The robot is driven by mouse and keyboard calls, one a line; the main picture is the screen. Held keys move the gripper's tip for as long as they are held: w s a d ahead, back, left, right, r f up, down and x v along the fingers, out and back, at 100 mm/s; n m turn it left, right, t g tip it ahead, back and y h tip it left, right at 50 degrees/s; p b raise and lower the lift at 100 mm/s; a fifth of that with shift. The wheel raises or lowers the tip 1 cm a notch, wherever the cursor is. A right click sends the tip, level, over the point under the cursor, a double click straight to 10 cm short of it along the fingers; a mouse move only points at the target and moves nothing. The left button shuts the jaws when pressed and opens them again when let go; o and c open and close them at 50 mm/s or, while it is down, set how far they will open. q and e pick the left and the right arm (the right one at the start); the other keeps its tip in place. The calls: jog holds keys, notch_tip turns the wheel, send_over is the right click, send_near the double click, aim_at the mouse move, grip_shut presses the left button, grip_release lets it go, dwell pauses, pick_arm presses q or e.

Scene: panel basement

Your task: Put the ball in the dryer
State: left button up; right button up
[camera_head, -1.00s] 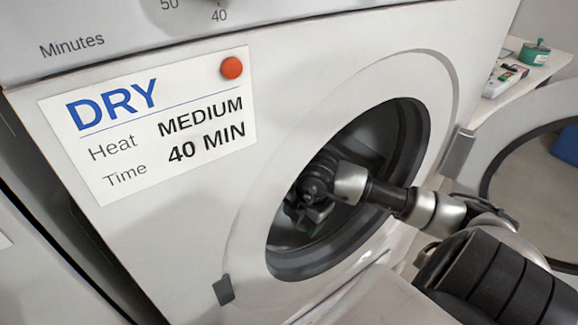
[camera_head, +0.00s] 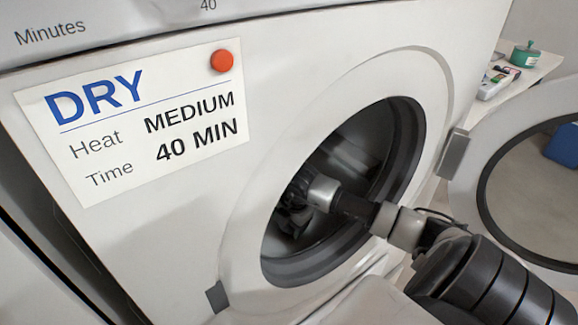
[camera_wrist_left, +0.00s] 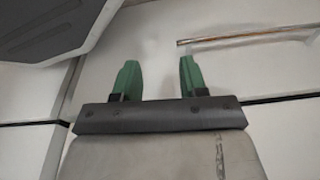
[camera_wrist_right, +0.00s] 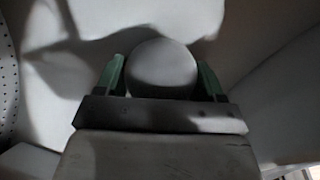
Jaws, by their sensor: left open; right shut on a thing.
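The dryer (camera_head: 262,165) is a white machine with a round dark-rimmed opening. Its door (camera_head: 463,195) stands swung open to the right. My right arm reaches through the opening, and my right gripper is inside the drum, mostly hidden in the head view. In the right wrist view my right gripper (camera_wrist_right: 163,78) is shut on a grey-looking ball (camera_wrist_right: 162,68), held between green fingertips inside the shaded drum. In the left wrist view my left gripper (camera_wrist_left: 158,75) is open and empty, in front of a pale panelled surface. The left gripper is not in the head view.
A white card (camera_head: 135,118) reading DRY, MEDIUM, 40 MIN is held on the dryer's front by a red magnet (camera_head: 222,61). A shelf (camera_head: 535,70) at the back right carries a green container (camera_head: 525,54) and small items.

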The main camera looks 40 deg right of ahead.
jog(key=shift+f, duration=0.15)
pick_arm(q)
jog(key=shift+w+r, duration=0.15)
jog(key=shift+r, duration=0.05)
pick_arm(e)
jog(key=o, duration=0.9)
pick_arm(q)
jog(key=s+f+p, duration=0.1)
jog(key=s+f, duration=0.3)
jog(key=shift+s+a+f+p, duration=0.15)
jog(key=shift+a+f+p, duration=0.05)
jog(key=shift+a+p, duration=0.15)
pick_arm(e)
jog(key=r, duration=0.4)
jog(key=s+r, duration=0.1)
jog(key=r, duration=0.3)
jog(key=s+r, duration=0.1)
jog(key=r, duration=0.3)
jog(key=shift+s+d+r, duration=0.1)
jog(key=shift+s+r, duration=0.05)
